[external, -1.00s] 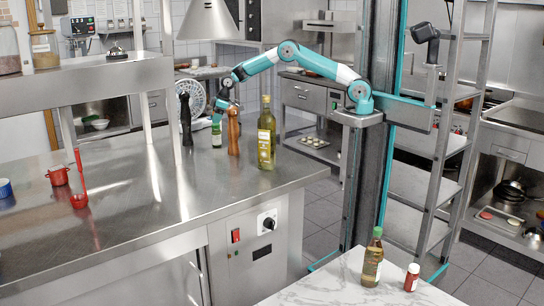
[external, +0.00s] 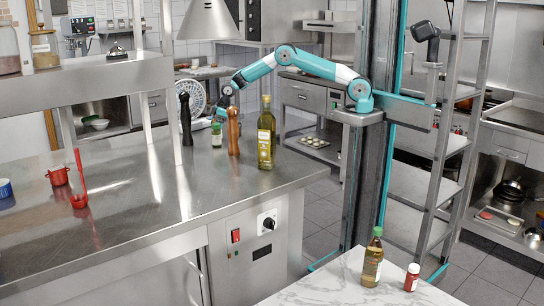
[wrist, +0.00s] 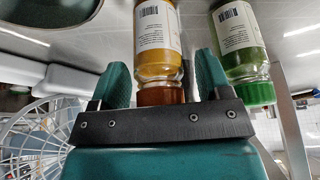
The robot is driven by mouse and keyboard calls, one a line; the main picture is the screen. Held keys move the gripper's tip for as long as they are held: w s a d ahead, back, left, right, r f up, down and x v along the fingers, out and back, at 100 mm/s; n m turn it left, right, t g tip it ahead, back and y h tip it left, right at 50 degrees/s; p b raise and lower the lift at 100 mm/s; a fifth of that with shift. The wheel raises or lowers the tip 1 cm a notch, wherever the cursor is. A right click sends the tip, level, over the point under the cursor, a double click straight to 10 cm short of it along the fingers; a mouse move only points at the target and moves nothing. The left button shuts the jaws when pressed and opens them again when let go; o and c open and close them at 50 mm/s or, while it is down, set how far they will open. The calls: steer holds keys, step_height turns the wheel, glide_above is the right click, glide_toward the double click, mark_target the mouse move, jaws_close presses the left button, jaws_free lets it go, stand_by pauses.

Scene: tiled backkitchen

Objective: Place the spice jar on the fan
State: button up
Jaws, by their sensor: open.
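In the wrist view a spice jar with yellow-orange contents, a white label and a brown-orange cap (wrist: 158,50) stands between the two fingers of my gripper (wrist: 160,80). The fingers are open, one on each side, with gaps visible. A second jar, with green contents and a green cap (wrist: 240,45), stands just outside the right finger. In the external view my gripper (external: 220,112) is low over the counter, by the green jar (external: 217,134); the orange jar cannot be made out there. The white fan (external: 192,98) stands behind the dark mill and shows at lower left in the wrist view (wrist: 40,140).
A dark pepper mill (external: 185,120), a brown mill (external: 233,132) and a tall oil bottle (external: 266,135) stand close around my gripper on the steel counter (external: 140,205). A shelf (external: 90,80) overhangs the left. The counter's front middle is clear.

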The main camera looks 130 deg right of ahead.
steer(key=b+v, duration=0.2)
steer(key=v, duration=1)
steer(key=shift+b, duration=0.3)
